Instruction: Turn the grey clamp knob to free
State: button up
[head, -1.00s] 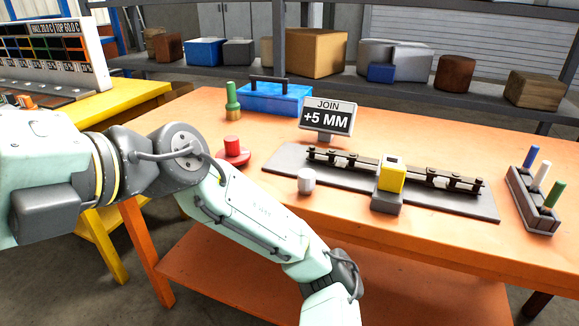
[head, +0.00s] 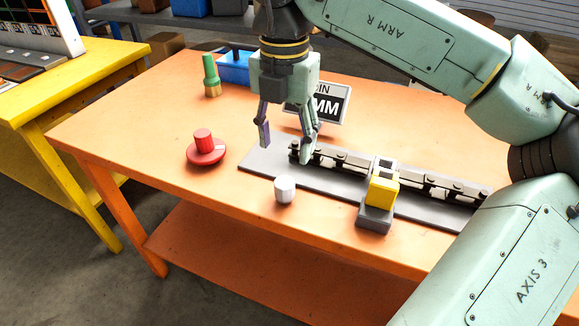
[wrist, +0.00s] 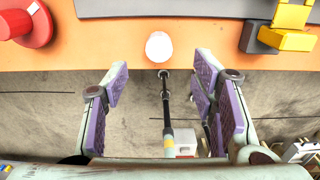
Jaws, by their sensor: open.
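A pale grey round knob (head: 284,190), which I take to be the clamp knob, stands upright on the orange table in front of the grey plate. It also shows in the wrist view (wrist: 159,47), top centre, between the lines of my two fingers and beyond their tips. I cannot make out a pointer or free mark on it. My gripper (head: 286,146) is open and empty, pointing down. In the head view its tips show above and behind the knob, over the plate's left end. In the wrist view the purple-padded fingers (wrist: 161,80) stand wide apart, not touching the knob.
A red knob on a red disc (head: 206,156) is to the left. A yellow block on a grey base (head: 375,216) stands right, by a dark rail on the grey plate (head: 262,172). My gripper partly covers the sign (head: 335,103). The table's front left is clear.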

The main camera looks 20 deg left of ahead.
aim_at(285, 182)
jog(key=f, duration=0.3)
jog(key=f+p, duration=0.1)
jog(key=f, duration=0.6)
jog(key=shift+s+f+p, duration=0.15)
jog(key=shift+s+p, duration=0.1)
jog(key=shift+p, duration=0.15)
jog(key=c, duration=1.1)
